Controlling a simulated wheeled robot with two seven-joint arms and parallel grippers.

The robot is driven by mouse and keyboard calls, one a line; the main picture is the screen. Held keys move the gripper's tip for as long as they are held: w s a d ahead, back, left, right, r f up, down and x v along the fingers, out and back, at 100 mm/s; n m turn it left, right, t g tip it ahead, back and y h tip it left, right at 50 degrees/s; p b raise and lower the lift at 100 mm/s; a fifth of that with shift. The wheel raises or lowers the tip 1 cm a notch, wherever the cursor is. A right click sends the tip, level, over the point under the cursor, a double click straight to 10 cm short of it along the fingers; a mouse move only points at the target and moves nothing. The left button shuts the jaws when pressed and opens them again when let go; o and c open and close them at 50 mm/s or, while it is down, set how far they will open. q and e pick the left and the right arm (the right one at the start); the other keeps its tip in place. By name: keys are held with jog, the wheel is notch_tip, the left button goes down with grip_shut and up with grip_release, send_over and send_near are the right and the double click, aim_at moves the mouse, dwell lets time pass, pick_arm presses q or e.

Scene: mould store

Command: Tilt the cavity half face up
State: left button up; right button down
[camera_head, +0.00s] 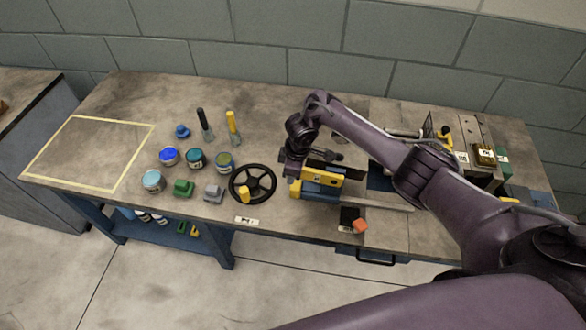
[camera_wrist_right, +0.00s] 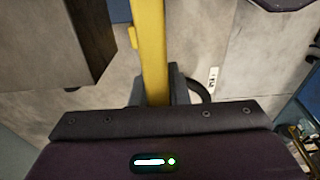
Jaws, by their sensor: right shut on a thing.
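A dark block (camera_wrist_right: 92,38) stands left of the bar there. A dark, flat-sided piece (camera_head: 338,168) shows behind the yellow part in the head view; I cannot tell for sure that it is the cavity half. My arm hides part of this area. My left gripper is not in view.
A black handwheel (camera_head: 253,184) with a yellow knob is just left of the gripper. An orange block (camera_head: 360,226) is at the front. The yellow-taped area (camera_head: 90,150) is empty.

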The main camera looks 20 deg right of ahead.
jog(key=shift+f+g+h+b, duration=0.4)
jog(key=shift+f+h, duration=0.2)
jog(key=shift+f, duration=0.3)
jog(key=shift+s+d+f, duration=0.15)
jog(key=shift+s+f, duration=0.05)
jog(key=shift+s+f+h, duration=0.1)
jog(key=shift+f+h, duration=0.05)
jog(key=shift+h, duration=0.15)
jog(key=c, duration=1.8)
grip_release()
jog(key=o, duration=0.4)
jog(key=shift+w, duration=0.2)
